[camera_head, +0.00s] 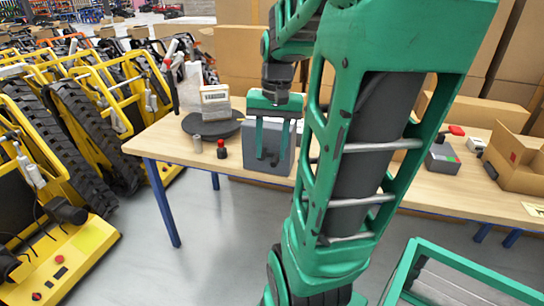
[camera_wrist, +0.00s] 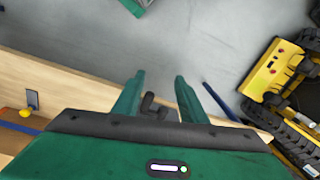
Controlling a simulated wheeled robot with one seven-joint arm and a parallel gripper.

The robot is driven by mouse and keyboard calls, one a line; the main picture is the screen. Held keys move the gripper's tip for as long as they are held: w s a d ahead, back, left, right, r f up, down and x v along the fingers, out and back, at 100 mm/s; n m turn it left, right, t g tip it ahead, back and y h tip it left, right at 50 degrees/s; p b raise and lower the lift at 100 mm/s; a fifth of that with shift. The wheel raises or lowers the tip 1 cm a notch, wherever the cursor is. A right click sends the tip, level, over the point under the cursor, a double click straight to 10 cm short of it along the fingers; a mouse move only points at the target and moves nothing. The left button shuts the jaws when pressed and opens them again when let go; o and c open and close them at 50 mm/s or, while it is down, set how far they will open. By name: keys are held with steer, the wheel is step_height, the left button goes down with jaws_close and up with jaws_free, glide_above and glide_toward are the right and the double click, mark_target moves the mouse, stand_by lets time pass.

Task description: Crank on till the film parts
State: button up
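A grey box (camera_head: 283,168) stands at the front edge of the wooden table in the head view, partly hidden behind my gripper. My gripper (camera_head: 267,160) hangs in front of it with its two green fingers pointing down and apart. In the wrist view my gripper (camera_wrist: 158,88) is open too, and a small dark bent piece like a crank handle (camera_wrist: 152,107) shows between the fingers. I cannot tell whether either finger touches it. No film can be made out in either view.
On the table (camera_head: 170,143) are a cream device with a display (camera_head: 214,101), a dark round plate (camera_head: 205,127), a grey cylinder (camera_head: 197,144) and a red-topped black knob (camera_head: 221,149). A cardboard box (camera_head: 515,162) sits at right. Yellow tracked carriers (camera_head: 85,245) fill the left.

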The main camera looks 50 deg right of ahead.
mark_target(276, 157)
steer(key=w+d+r+m, duration=0.2)
steer(key=w+d+m, duration=0.15)
steer(key=d, duration=0.65)
steer(key=shift+n, duration=0.25)
steer(key=f, duration=0.3)
steer(key=w+f, duration=0.1)
steer(key=f, duration=0.3)
steer(key=a+f, duration=0.1)
steer(key=f, duration=0.3)
steer(key=shift+w, duration=0.2)
jaws_close()
